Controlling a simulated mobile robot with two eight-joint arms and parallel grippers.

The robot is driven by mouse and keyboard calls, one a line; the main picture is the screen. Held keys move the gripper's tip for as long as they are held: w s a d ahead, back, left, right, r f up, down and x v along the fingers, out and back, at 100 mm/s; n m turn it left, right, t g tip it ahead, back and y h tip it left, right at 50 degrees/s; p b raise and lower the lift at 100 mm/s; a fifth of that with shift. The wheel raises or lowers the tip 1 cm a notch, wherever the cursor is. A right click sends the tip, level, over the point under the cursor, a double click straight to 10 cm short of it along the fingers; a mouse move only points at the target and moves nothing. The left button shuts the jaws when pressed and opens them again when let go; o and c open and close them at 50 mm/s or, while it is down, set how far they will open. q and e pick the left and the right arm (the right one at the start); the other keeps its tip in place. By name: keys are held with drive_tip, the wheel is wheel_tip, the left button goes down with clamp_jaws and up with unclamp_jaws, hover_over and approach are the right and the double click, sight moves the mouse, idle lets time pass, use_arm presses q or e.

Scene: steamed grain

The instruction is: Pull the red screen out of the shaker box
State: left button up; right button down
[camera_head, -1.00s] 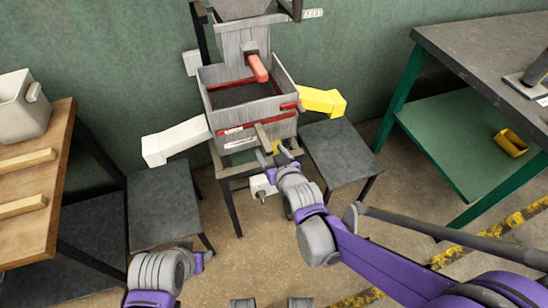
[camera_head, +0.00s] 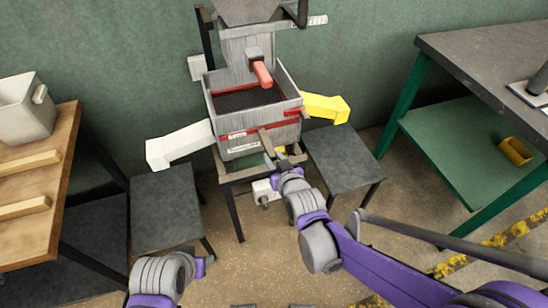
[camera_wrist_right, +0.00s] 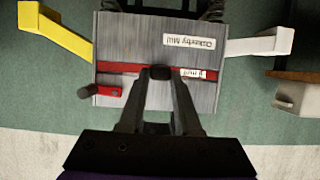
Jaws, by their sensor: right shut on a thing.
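The shaker box (camera_head: 242,103) is a grey open-topped box on a stand, with dark material inside. The red screen shows as a red strip (camera_head: 270,127) across its front, and as a red band in the right wrist view (camera_wrist_right: 118,68). A dark handle (camera_wrist_right: 160,73) sticks out from the middle of the band. My right gripper (camera_wrist_right: 158,98) is shut on this handle, fingers on both sides; in the head view it is just below the box front. My left gripper (camera_head: 205,262) is low at left, away from the box; its fingers are unclear.
A red latch (camera_wrist_right: 103,90) sits on the box front beside the handle. A white spout (camera_head: 180,145) and a yellow spout (camera_head: 326,107) stick out at the sides. Dark low tables (camera_head: 165,205) (camera_head: 345,160) flank the stand. Floor in front is open.

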idle(0.8)
drive_tip(key=c, duration=1.2)
unclamp_jaws()
clamp_jaws()
